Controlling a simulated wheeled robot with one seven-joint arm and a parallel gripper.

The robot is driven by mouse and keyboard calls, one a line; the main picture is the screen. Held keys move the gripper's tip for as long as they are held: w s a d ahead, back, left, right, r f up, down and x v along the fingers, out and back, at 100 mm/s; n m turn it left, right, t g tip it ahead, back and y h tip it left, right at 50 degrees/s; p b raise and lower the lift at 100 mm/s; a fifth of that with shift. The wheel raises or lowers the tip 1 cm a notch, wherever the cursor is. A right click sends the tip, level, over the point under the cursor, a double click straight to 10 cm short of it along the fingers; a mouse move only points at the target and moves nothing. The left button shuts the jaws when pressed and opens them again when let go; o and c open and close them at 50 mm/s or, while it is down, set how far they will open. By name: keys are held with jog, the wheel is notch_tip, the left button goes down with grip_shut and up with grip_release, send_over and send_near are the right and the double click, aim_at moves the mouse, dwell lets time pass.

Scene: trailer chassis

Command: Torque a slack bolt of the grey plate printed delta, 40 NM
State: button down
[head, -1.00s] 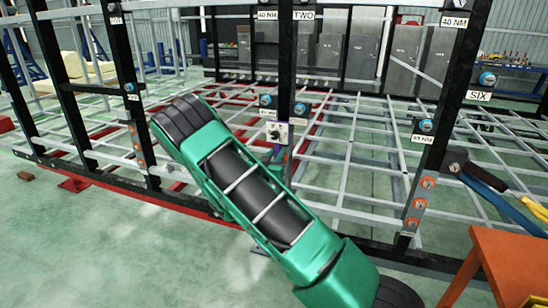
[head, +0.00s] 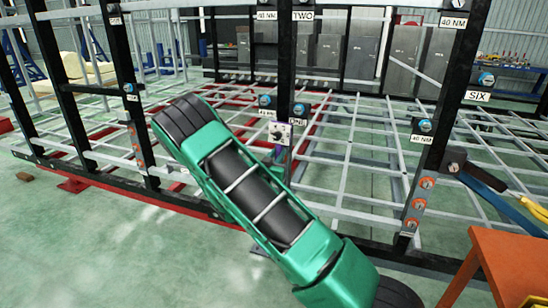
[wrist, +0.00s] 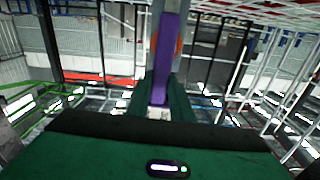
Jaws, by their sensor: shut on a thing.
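My gripper (wrist: 160,108) is shut on an upright purple tool (wrist: 162,62) in the wrist view. An orange round part (wrist: 179,42) and a pale grey upright surface show just behind the tool; I cannot tell whether the tool touches them. In the head view my green arm hides most of the gripper, near the middle black post. A grey plate with orange bolts (head: 417,204) is on the right post, and another (head: 137,142) is on the left post. I cannot read delta on either, nor tell which bolt is slack.
Black posts carry blue bolts with labels, among them SIX (head: 477,96), TWO (head: 303,15) and 40 NM (head: 422,138). Grey lattice bars (head: 365,150) fill the frame behind. An orange table (head: 510,262) stands at the front right.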

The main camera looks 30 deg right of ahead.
jog(key=shift+s+d+m, duration=0.5)
jog(key=shift+s+m, duration=0.15)
jog(key=shift+m, duration=0.05)
jog(key=shift+s+d+f+m, duration=0.25)
jog(key=shift+s+d+m, duration=0.5)
jog(key=shift+s+m, duration=0.15)
dwell(0.3)
jog(key=shift+s+f, duration=0.1)
jog(key=shift+s+d+f+m, duration=0.4)
jog(key=shift+s+d+m, duration=0.3)
jog(key=shift+s+m, duration=0.15)
dwell(0.7)
jog(key=shift+s+d+f+m, duration=0.3)
jog(key=shift+s+m, duration=0.05)
jog(key=shift+m, duration=0.2)
